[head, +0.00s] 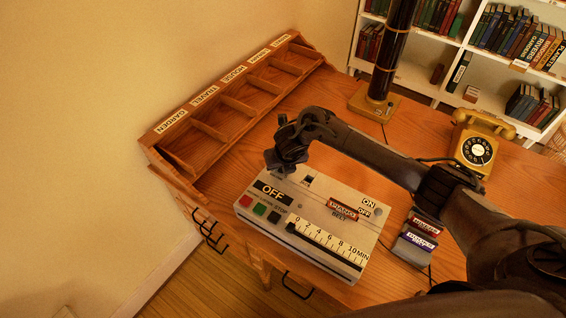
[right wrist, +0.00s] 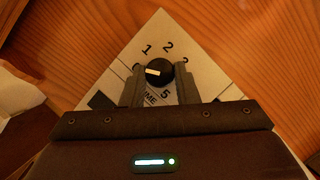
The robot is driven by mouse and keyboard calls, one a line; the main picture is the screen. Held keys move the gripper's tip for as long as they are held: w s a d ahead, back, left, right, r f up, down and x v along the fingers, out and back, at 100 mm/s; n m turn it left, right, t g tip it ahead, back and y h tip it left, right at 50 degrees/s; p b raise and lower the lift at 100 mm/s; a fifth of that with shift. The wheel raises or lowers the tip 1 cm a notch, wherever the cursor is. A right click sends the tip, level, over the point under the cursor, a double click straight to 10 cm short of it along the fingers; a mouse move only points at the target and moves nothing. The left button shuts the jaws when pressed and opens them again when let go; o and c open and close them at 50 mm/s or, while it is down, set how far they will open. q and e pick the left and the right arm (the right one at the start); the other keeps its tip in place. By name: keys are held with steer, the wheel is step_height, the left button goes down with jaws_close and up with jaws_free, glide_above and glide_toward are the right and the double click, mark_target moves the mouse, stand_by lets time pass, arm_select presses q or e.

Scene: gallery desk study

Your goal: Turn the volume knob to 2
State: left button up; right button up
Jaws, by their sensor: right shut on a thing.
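The volume knob (right wrist: 165,72) is a round black knob with a cream pointer mark, on a pale corner of the device. The mark points left, below the printed 1 and toward a figure partly hidden by a finger; 2 is at the top, 3 at the upper right and 5 below. My right gripper (right wrist: 160,80) has a finger on each side of the knob and is shut on it. In the head view, my right gripper (head: 284,163) is over the far left corner of the grey device (head: 318,213) and hides the knob. My left gripper is not in view.
The device has coloured buttons, an OFF display and a 0–10 MIN slider (head: 325,243). A wooden compartment rack (head: 232,103) stands behind it. A yellow telephone (head: 478,148), a lamp base (head: 375,103) and small labelled boxes (head: 420,237) are to the right.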

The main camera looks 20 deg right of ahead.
steer(key=m+p, duration=0.1)
steer(key=m, duration=0.1)
steer(key=m+h+p, duration=0.1)
steer(key=m, duration=0.1)
steer(key=m+h+p, duration=0.1)
steer(key=m, duration=0.1)
steer(key=shift+w+a+r+g, duration=0.1)
steer(key=shift+a+r+g, duration=0.1)
steer(key=shift+a+g, duration=0.1)
steer(key=m+g+h+p, duration=0.1)
steer(key=m+p, duration=0.1)
steer(key=m, duration=0.2)
steer(key=shift+w+a+m, duration=0.1)
steer(key=shift+m, duration=0.2)
steer(key=m+g+h, duration=0.1)
steer(key=m, duration=0.2)
steer(key=shift+w+a+f, duration=0.1)
steer(key=shift+w+f, duration=0.05)
steer(key=shift+w+m+g+b, duration=0.15)
steer(key=shift+m+g, duration=0.4)
steer(key=shift+m, duration=0.7)
steer(key=shift+m+g+b, duration=0.25)
steer(key=shift+m+g, duration=0.3)
steer(key=shift+m, duration=0.7)
steer(key=o, duration=1)
steer(key=shift+c, duration=0.2)
